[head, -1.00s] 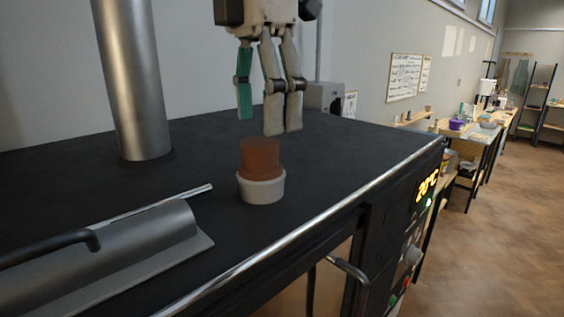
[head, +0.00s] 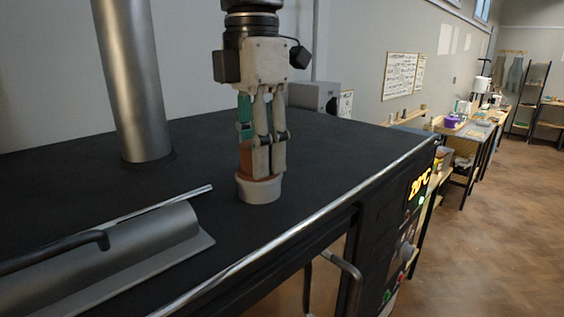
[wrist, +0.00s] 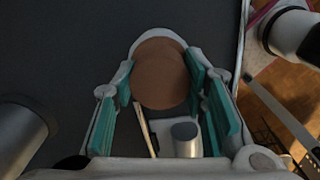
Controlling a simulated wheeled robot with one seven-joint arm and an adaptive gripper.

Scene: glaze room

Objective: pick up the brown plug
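The brown plug (head: 246,161) is a round, reddish-brown stopper. It sits upright in the pale round collar (head: 259,191) on the dark top of the kiln. My gripper (head: 258,165) points straight down, with its fingers on both sides of the plug. Its pale fingers hide much of the plug in the head view. In the wrist view the plug's round top (wrist: 160,80) lies between the green finger pads, very close to both. I cannot tell whether the pads press on it. Part of the collar's rim (wrist: 155,33) shows beyond the plug.
A thick metal pipe (head: 135,85) rises from the kiln top at the left. A curved grey metal cover (head: 150,245) with a black handle lies in front of it. A shiny rail (head: 330,210) runs along the kiln's front edge. The top right of the plug is clear.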

